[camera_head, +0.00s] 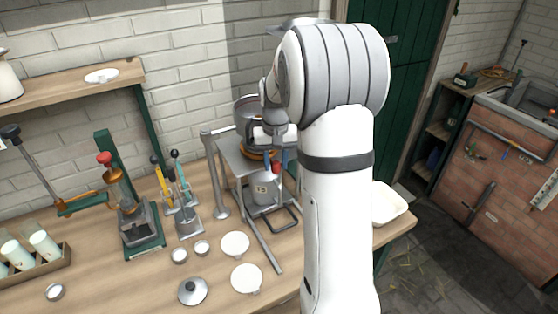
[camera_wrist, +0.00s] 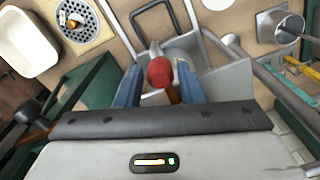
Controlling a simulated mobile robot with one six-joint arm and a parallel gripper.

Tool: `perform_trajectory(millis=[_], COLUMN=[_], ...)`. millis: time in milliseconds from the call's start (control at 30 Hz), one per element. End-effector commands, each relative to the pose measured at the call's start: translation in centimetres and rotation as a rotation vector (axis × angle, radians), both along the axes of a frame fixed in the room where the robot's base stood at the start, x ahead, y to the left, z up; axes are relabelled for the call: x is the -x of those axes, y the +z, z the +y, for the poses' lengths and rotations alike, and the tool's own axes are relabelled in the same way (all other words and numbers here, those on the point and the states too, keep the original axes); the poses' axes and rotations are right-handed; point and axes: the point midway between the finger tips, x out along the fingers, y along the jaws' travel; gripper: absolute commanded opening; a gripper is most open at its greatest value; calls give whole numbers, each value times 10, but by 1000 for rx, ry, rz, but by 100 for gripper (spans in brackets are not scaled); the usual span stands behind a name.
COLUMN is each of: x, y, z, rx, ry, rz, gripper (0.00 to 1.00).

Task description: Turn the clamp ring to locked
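The clamp ring (camera_head: 250,154) shows as an orange-brown band under the metal vessel (camera_head: 246,112) on the grey stand; my arm hides part of it. A red ball knob (camera_head: 276,168) sits below and right of the band. In the wrist view the red knob (camera_wrist: 160,72) ends a short orange-brown handle (camera_wrist: 173,96). My gripper (camera_wrist: 159,76) has its two blue fingers on either side of the knob, with visible gaps, so it looks open. I cannot read the ring's lock state.
The grey stand (camera_head: 238,160) holds a grey container (camera_head: 264,189) below. A green press (camera_head: 140,225) stands left on the wooden bench. White discs (camera_head: 246,278), a metal lid (camera_head: 193,291) and small cups lie in front. A white tub (camera_head: 386,204) is at right.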

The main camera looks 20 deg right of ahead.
Motion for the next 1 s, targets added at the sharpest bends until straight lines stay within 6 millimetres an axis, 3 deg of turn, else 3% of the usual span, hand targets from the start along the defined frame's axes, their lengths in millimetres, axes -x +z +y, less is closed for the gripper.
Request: perform_trajectory(millis=[167, 500, 867, 1000], x=[-1, -1, 0, 2], y=[16, 69, 78, 75], z=[0, 0, 0, -4], rx=[2, 1, 0, -19], ry=[0, 1, -1, 8], rz=[-6, -2, 1, -1], gripper=[34, 34, 34, 24])
